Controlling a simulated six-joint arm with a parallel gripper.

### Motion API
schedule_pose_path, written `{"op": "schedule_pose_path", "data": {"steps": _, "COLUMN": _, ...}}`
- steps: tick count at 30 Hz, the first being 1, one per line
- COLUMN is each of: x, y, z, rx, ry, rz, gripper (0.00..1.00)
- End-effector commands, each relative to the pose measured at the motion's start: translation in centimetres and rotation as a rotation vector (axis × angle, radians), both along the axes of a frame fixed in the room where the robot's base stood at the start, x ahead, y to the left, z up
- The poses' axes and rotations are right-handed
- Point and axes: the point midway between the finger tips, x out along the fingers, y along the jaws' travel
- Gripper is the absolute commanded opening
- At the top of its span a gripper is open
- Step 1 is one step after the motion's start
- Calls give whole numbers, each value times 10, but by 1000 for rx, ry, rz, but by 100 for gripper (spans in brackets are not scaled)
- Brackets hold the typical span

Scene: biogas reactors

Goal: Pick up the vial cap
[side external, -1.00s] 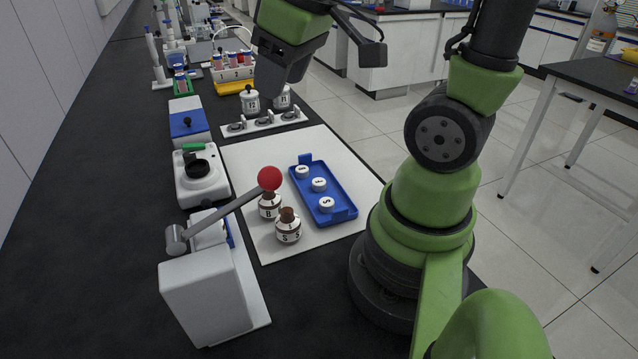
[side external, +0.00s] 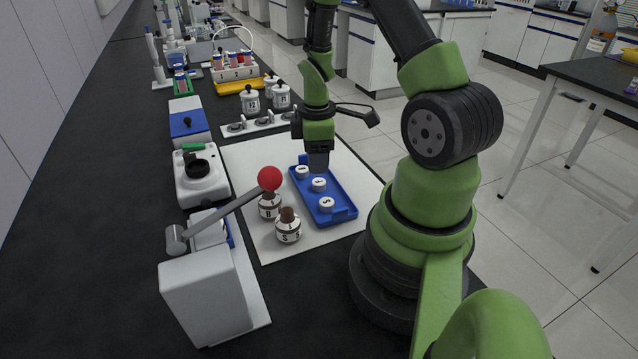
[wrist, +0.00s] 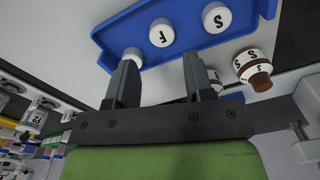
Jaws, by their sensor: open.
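Three white vial caps with black letters sit in a shallow blue tray (side external: 341,196): a back cap (side external: 302,171), a middle cap (side external: 319,184) and a front cap (side external: 326,204). In the wrist view the caps marked F (wrist: 162,33) and S (wrist: 217,17) are clear, and a third cap (wrist: 132,54) is partly hidden by a fingertip. My gripper (side external: 318,168) points down over the back part of the tray. In the wrist view its fingers (wrist: 158,62) are apart with nothing between them. The F cap appears just beyond the fingertips.
Two brown-and-white vials (side external: 269,206) (side external: 288,228) stand left of the tray on a white mat (side external: 255,160). A lever with a red ball (side external: 269,178) rises beside them.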

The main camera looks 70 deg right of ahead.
Motion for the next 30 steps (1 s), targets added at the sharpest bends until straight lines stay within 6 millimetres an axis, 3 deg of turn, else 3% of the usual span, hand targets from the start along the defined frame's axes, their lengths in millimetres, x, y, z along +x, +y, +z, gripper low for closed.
{"op": "schedule_pose_path", "data": {"steps": 13, "x": -6, "y": 1, "z": -50, "rx": 1, "ry": 2, "rz": -2, "gripper": 48}}
{"op": "schedule_pose_path", "data": {"steps": 22, "x": -5, "y": 1, "z": -55, "rx": -1, "ry": 0, "rz": -2, "gripper": 48}}
{"op": "schedule_pose_path", "data": {"steps": 23, "x": -5, "y": 1, "z": -55, "rx": -1, "ry": 0, "rz": -2, "gripper": 45}}
{"op": "schedule_pose_path", "data": {"steps": 27, "x": -5, "y": 1, "z": -55, "rx": -1, "ry": 0, "rz": -2, "gripper": 13}}
{"op": "schedule_pose_path", "data": {"steps": 30, "x": -5, "y": 1, "z": -55, "rx": -1, "ry": 0, "rz": -2, "gripper": 11}}
